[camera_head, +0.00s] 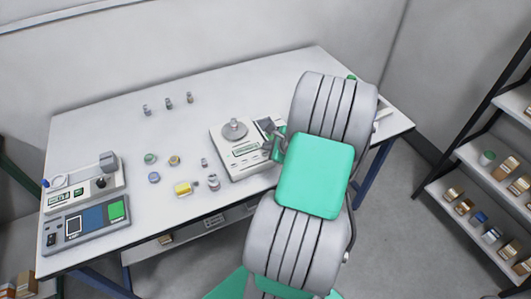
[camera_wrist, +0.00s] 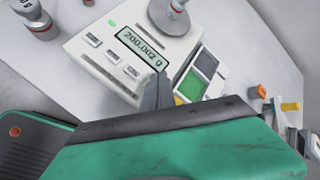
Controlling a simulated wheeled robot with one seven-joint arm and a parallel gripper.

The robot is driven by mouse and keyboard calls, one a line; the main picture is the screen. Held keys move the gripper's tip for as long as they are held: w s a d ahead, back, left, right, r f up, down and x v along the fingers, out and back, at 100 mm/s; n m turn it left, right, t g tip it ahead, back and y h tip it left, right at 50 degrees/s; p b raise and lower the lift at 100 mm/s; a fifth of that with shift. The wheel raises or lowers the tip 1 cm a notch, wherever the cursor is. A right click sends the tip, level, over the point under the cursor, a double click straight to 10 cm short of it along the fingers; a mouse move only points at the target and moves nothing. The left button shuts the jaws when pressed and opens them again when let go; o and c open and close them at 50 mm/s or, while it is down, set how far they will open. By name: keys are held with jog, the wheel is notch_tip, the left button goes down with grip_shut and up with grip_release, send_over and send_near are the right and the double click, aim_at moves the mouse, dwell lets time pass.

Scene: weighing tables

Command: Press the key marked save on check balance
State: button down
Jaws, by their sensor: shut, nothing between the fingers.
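A white balance (camera_head: 236,160) stands right of the table's middle, and its display (camera_wrist: 141,46) reads 200.002 g in the wrist view. A metal weight (camera_head: 234,128) stands on its pan. Three small keys lie in a row along its front: a left key (camera_wrist: 92,39), a middle key (camera_wrist: 112,56) and a right key (camera_wrist: 132,71). Their labels are too small to read. My gripper (camera_wrist: 156,92) is shut and empty over the balance's front right part, close to the right key. I cannot tell whether the tips touch it. My arm hides part of the balance's right side.
A panel with green and grey pads (camera_wrist: 205,64) adjoins the balance's right side. Another balance (camera_head: 112,182) and a blue panel (camera_head: 93,219) stand at the table's left end. Several weights and a yellow-labelled jar (camera_head: 182,189) lie between. Shelves (camera_head: 460,165) stand at right.

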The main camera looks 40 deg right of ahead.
jog(key=shift+f, duration=0.1)
dwell(0.5)
jog(key=shift+f, duration=0.35)
jog(key=shift+f+b, duration=0.4)
jog(key=shift+b, duration=0.05)
dwell(0.3)
jog(key=shift+r, duration=0.15)
jog(key=shift+r+p, duration=0.65)
jog(key=shift+p, duration=0.15)
notch_tip(320, 180, up, 5)
jog(key=p, duration=0.4)
